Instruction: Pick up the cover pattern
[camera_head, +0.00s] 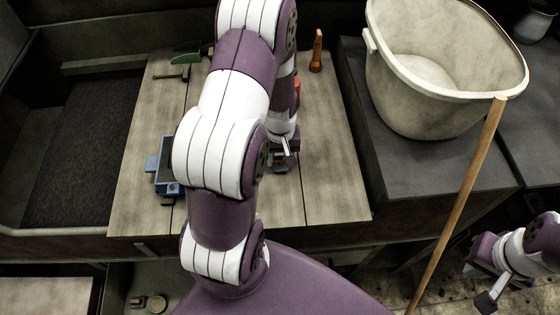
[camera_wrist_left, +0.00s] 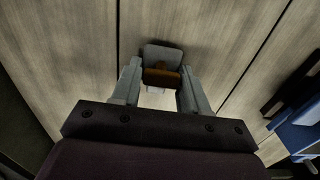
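A small grey block with a brown-orange piece across it (camera_wrist_left: 162,58) lies on the wooden board in the left wrist view; I take it to be the cover pattern. In the head view, a small part of it (camera_head: 280,167) shows beside my left gripper (camera_head: 284,153), mostly hidden by the arm. In the left wrist view, the left gripper's fingers (camera_wrist_left: 160,78) are spread, one on each side of the brown piece. I cannot tell whether they touch it. My right gripper (camera_head: 492,295) hangs at the lower right, away from the board; its opening is unclear.
A blue frame (camera_head: 166,166) lies left on the wooden board (camera_head: 330,185), with a green tool (camera_head: 186,52) behind it. An orange-handled tool (camera_head: 316,52) stands at the back. A large pale bucket (camera_head: 410,100) and a wooden pole (camera_head: 455,215) are at the right.

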